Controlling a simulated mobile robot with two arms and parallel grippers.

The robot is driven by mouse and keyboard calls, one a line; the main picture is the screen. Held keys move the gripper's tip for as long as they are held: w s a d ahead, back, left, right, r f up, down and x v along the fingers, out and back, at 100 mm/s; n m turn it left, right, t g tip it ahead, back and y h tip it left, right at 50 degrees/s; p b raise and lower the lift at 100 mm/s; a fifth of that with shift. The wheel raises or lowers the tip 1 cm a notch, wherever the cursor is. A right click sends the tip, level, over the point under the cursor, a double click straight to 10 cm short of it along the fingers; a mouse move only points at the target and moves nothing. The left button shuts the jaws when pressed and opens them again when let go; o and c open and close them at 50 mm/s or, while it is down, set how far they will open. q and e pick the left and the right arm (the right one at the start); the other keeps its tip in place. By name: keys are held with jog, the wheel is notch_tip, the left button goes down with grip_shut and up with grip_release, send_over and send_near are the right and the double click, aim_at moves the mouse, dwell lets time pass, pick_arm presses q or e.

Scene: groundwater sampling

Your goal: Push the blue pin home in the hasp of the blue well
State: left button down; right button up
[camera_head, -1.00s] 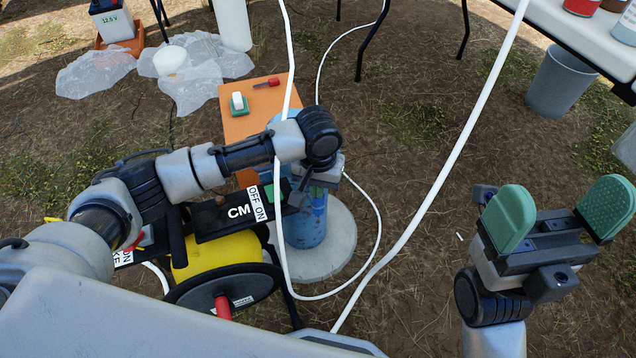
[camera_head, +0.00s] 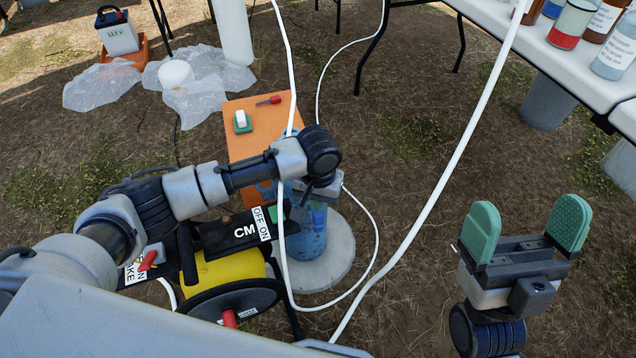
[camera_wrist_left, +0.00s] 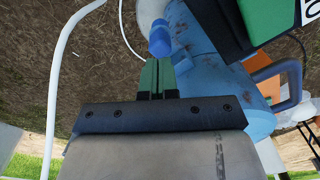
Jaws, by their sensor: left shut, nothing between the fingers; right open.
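The blue well (camera_head: 308,243) is a worn blue cylinder standing on a round concrete pad, partly covered by my left arm in the head view. It also shows in the left wrist view (camera_wrist_left: 207,50). My left gripper (camera_head: 317,207) is at the well's upper side, its green fingers shut with nothing between them. In the left wrist view the blue pin (camera_wrist_left: 159,37) lies just beyond the fingertips (camera_wrist_left: 158,62), beside the well wall; I cannot tell if they touch. The hasp is not clear. My right gripper (camera_head: 526,235) is open and empty, away from the well.
A yellow cable reel (camera_head: 228,270) with a black CM panel stands left of the well. A white hose (camera_head: 440,178) runs past it. An orange board (camera_head: 245,140) lies behind. A table with bottles (camera_head: 570,55) is at right. Bare ground lies between.

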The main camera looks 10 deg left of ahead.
pick_arm(q)
notch_tip(320, 180, up, 5)
jog(key=shift+f+p, duration=0.1)
jog(key=shift+p, duration=0.95)
jog(key=shift+r+p, duration=1.15)
jog(key=shift+r, duration=1.6)
pick_arm(e)
jog(key=w+f+g+h, duration=0.4)
jog(key=w+f+g, duration=0.3)
jog(key=f+g, duration=0.3)
jog(key=shift+w+g, duration=0.25)
jog(key=shift+g, duration=0.75)
